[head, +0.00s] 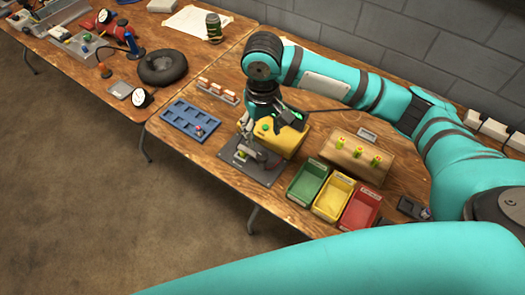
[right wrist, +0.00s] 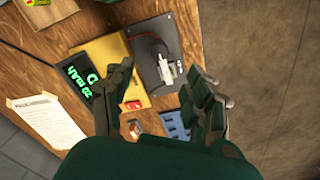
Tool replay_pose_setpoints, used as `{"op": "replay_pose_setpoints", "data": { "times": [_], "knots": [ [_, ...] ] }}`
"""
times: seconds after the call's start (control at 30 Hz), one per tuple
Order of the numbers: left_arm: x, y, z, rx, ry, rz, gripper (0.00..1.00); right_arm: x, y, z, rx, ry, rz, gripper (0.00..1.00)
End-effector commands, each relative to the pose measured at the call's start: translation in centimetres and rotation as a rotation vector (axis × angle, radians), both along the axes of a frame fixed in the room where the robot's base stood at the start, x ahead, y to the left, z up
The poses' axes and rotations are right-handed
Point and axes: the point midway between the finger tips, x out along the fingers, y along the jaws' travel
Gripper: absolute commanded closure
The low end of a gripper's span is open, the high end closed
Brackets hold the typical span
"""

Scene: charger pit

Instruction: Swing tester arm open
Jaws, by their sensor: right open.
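The tester stands on the bench, with a yellow body (head: 292,141) and a dark grey base plate (head: 259,172). A small light-coloured arm or clamp (head: 241,153) rises over the plate; its exact position is hard to tell. In the right wrist view the yellow body (right wrist: 105,53), the plate (right wrist: 178,38) and the pale arm (right wrist: 165,72) show beyond the fingers, beside a dark display (right wrist: 76,82) with green digits. My right gripper (head: 262,122) is open above the tester; its spread fingers (right wrist: 160,72) appear empty. My left gripper is out of view.
A blue slotted tray (head: 187,119) lies left of the tester. Green (head: 308,181), yellow (head: 334,198) and red (head: 361,209) bins stand to its right. A wooden block with yellow-green cells (head: 345,149) is behind them. Another table (head: 110,50) holds tools and a black ring.

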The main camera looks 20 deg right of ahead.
Motion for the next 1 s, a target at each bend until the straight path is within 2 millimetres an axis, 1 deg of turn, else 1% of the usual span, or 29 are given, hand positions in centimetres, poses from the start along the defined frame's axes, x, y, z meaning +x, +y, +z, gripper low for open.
{"op": "replay_pose_setpoints", "data": {
  "times": [0.03,0.07,0.17,0.3,0.4,0.53,0.63,0.8,0.93,0.97,1.0],
  "knots": [
    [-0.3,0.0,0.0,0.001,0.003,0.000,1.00,-0.1,-0.1,-1.2,-0.001,0.005,-0.002,0.45],
    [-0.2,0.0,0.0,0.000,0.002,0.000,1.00,-0.1,-0.1,-1.9,-0.002,0.004,-0.002,0.45],
    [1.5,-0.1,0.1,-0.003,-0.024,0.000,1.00,0.0,0.0,-4.1,-0.001,0.003,-0.001,0.45],
    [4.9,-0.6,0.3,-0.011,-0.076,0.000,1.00,0.0,0.0,-6.9,-0.001,0.002,-0.001,0.45],
    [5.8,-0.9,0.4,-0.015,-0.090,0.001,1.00,0.0,0.0,-8.5,-0.001,0.001,0.000,0.45],
    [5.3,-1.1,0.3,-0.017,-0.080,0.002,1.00,0.0,0.0,-9.9,0.000,0.000,0.000,0.45],
    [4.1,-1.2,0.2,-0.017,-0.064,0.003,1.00,0.0,0.0,-10.5,0.000,-0.001,0.001,0.45],
    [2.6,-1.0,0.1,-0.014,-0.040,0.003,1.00,0.0,0.0,-10.8,0.000,-0.002,0.001,0.45],
    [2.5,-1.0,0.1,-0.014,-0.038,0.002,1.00,0.0,0.0,-10.8,0.000,-0.002,0.001,0.45],
    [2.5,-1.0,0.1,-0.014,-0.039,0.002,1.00,0.0,0.0,-10.8,0.000,-0.002,0.001,0.47],
    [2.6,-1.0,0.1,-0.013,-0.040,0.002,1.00,0.0,0.0,-10.8,0.000,-0.002,0.001,0.53]
  ]
}}
